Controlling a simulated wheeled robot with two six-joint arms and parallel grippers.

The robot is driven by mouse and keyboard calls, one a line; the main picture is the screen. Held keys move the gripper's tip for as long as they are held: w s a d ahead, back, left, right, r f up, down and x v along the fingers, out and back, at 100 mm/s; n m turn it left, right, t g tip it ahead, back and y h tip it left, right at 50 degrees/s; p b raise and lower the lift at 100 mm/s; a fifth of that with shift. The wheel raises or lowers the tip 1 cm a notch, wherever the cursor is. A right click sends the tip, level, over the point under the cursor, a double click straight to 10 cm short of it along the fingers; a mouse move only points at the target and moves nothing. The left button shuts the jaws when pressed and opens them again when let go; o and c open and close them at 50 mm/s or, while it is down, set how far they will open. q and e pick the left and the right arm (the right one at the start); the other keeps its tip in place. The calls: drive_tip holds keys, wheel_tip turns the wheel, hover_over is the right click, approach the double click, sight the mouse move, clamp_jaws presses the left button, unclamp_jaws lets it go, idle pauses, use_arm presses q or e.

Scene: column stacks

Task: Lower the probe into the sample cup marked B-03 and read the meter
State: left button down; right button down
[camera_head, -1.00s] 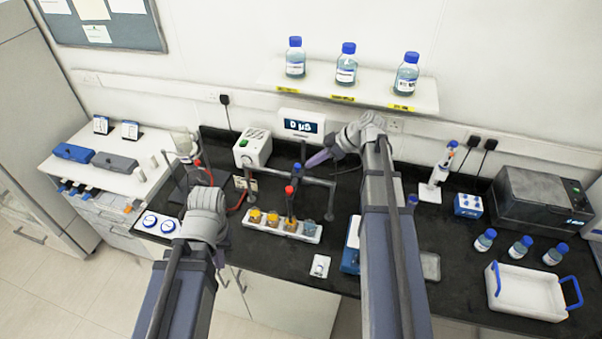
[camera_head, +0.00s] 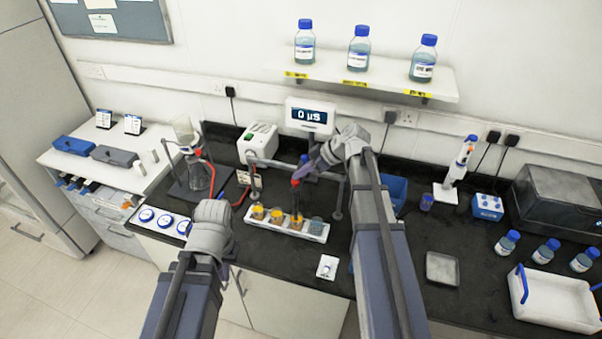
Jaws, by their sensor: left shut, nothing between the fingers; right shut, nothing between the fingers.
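The meter (camera_head: 310,115) on the back wall reads 0 µS. A white rack (camera_head: 316,237) on the black bench holds several sample cups, some yellow-orange and one grey-blue (camera_head: 316,226) at the right end. Their labels are too small to read, so I cannot tell which is B-03. A dark probe with a red top (camera_head: 296,183) stands upright over the rack, its lower end at a yellow-orange cup.
A grey metal frame (camera_head: 338,202) stands around the rack. A glass flask on a stand (camera_head: 193,165) and a white box (camera_head: 258,144) are behind left. A small white device (camera_head: 327,267) lies in front. A grey tray (camera_head: 442,268) and white carrier (camera_head: 555,302) are right.

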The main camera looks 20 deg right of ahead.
sight(301, 182)
drive_tip(key=shift+f, duration=0.1)
idle(0.3)
drive_tip(key=f+b, duration=0.3)
drive_tip(key=shift+s+f, duration=0.2)
drive_tip(key=shift+f, duration=0.05)
drive_tip(key=shift+a+r, duration=0.1)
drive_tip(key=shift+r, duration=0.05)
